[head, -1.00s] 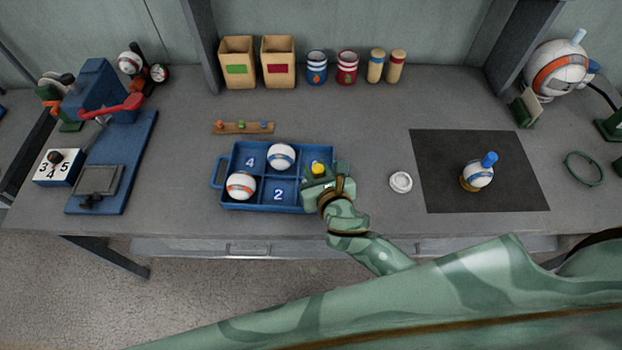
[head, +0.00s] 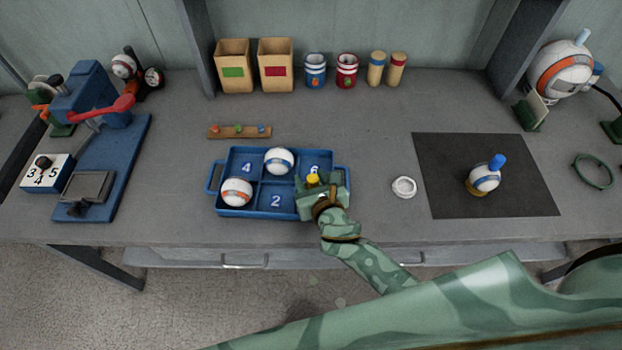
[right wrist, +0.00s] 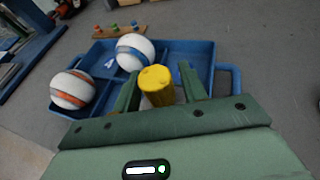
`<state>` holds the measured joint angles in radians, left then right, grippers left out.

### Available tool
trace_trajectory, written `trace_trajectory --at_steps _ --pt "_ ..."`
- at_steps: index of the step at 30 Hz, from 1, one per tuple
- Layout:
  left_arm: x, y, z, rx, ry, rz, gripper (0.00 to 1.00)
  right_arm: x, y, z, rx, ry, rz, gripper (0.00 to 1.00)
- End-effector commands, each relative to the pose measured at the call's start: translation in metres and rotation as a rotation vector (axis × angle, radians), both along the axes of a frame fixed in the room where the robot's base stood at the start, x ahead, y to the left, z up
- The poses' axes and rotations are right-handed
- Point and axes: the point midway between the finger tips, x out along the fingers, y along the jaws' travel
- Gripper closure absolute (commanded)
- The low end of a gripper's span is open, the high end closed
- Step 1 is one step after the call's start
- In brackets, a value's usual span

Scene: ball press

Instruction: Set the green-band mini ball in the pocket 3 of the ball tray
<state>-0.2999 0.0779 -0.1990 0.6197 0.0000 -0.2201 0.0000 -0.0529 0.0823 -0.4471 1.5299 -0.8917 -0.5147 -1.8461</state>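The tray (head: 222,169) is blue with numbered pockets. The back middle pocket holds a blue-band ball (head: 279,161) and the front left one an orange-band ball (head: 236,191). My right gripper (head: 312,185) is over the tray's front right part. A yellow peg (head: 312,180) stands between its fingers; in the right wrist view the peg (right wrist: 157,86) shows slim gaps to the fingers, which look open. A sliver of white shows below the peg, apparently a ball, mostly hidden. No green band is visible on it. The front right pocket's number is hidden. My left gripper is not in view.
A dark mat (head: 440,195) at right holds a ball with a blue peg (head: 485,177). A white ring (head: 404,187) lies between tray and mat. A small wooden rack (head: 239,132) lies behind the tray. A blue press (head: 105,160) stands at left.

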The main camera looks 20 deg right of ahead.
Motion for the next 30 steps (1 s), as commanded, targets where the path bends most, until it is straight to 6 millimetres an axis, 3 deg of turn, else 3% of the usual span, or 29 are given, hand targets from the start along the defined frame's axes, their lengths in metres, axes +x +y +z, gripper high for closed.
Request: trace_trajectory --at_steps 11,24,30 --pt "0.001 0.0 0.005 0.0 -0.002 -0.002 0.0 -0.003 0.0 0.006 -0.002 0.0 0.001 0.54" --pt "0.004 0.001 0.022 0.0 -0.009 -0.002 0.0 -0.09 -0.003 0.038 0.0 0.001 0.001 0.54" --pt "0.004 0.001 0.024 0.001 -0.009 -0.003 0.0 -0.11 -0.004 0.045 -0.001 0.0 0.0 0.54"
